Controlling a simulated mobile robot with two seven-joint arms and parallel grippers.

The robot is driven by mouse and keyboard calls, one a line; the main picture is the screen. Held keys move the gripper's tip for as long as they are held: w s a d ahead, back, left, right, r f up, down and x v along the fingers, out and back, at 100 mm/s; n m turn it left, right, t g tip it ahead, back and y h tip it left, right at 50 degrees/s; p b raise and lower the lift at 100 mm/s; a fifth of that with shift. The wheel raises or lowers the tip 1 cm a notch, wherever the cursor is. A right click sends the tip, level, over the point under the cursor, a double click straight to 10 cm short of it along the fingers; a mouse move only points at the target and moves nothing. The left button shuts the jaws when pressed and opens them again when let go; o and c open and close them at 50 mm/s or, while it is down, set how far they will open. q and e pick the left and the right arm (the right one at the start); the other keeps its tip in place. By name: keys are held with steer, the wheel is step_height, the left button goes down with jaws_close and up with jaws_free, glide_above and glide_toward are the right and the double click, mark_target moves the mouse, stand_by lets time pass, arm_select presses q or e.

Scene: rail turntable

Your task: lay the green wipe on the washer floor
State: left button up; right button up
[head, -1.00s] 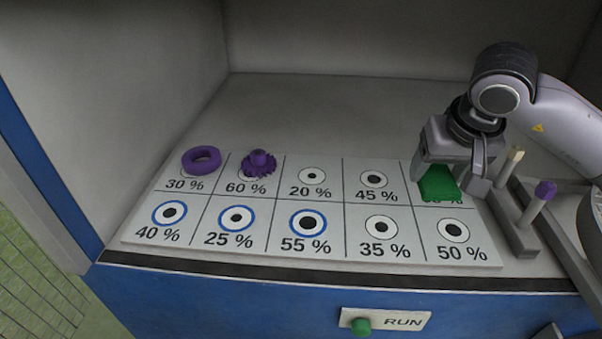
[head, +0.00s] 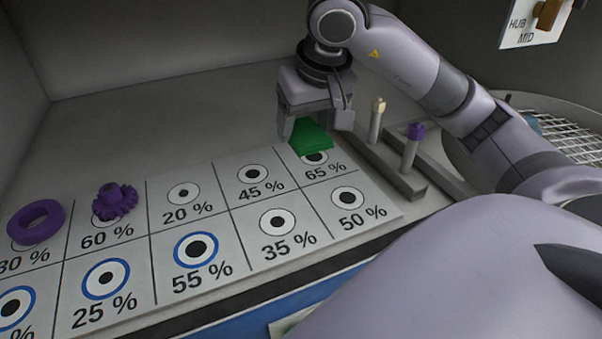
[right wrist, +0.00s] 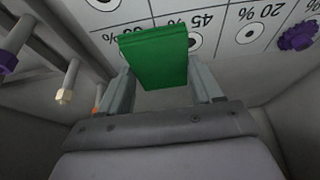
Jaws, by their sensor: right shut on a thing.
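The green wipe (head: 311,136) is a flat green block held by my right gripper (head: 312,128) over the back edge of the white percentage board, just above the 65 % cell. In the right wrist view the wipe (right wrist: 156,57) sits between the two fingers of the gripper (right wrist: 160,85), which is shut on it. The washer floor (head: 190,110) is the grey surface behind and around the board. My left gripper is not in view.
The percentage board (head: 222,207) carries a purple ring (head: 36,222) and a purple gear (head: 115,202). Right of the wipe stand a cream-tipped peg (head: 377,120) and a purple-tipped peg (head: 411,146) on grey bars. A wire mesh (head: 566,135) lies far right. The floor behind the board is clear.

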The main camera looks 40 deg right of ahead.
steer(key=b, duration=0.2)
glide_above(302, 199)
steer(key=s, duration=0.1)
steer(key=f, duration=0.9)
steer(key=shift+s+a+f, duration=0.2)
steer(key=shift+a+f, duration=0.05)
steer(key=shift+f, duration=2.25)
steer(key=shift+f+b, duration=0.5)
steer(key=shift+b, duration=0.3)
steer(key=o, duration=0.9)
steer(key=shift+o, duration=0.2)
